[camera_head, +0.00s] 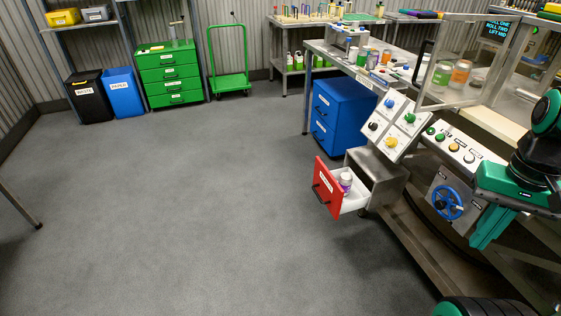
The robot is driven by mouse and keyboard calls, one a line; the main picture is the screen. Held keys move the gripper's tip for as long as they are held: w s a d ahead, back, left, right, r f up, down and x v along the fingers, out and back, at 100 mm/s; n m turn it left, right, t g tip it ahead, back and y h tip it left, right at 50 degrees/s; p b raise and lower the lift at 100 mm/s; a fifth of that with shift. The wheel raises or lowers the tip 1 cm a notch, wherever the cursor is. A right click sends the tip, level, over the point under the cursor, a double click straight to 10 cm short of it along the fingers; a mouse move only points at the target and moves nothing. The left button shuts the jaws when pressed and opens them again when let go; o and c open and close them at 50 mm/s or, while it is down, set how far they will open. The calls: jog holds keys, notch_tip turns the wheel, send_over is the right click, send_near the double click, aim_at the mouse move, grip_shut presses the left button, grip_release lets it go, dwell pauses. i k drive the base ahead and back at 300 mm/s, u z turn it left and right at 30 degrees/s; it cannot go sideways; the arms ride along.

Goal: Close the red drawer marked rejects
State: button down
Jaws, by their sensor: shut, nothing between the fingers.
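The red drawer (325,187) sits low on a grey metal housing (378,178) beside the machine. It is pulled out toward the left, with a white label and black handle on its red front. A small white jar with a purple label (346,180) stands in its pale tray. My gripper (483,240) hangs at the right, below the green wrist of my arm. It points down and is shut and empty. It is well to the right of the drawer and apart from it.
A sloped button panel (396,124) stands above the housing, and a second panel (455,144) with a blue handwheel (447,203) lies between drawer and gripper. A blue drawer cabinet (342,112) stands behind. The grey floor (190,210) left of the drawer is clear.

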aim_at(325, 181)
jog(key=u, duration=0.1)
jog(key=i, duration=1.3)
jog(key=z, duration=0.2)
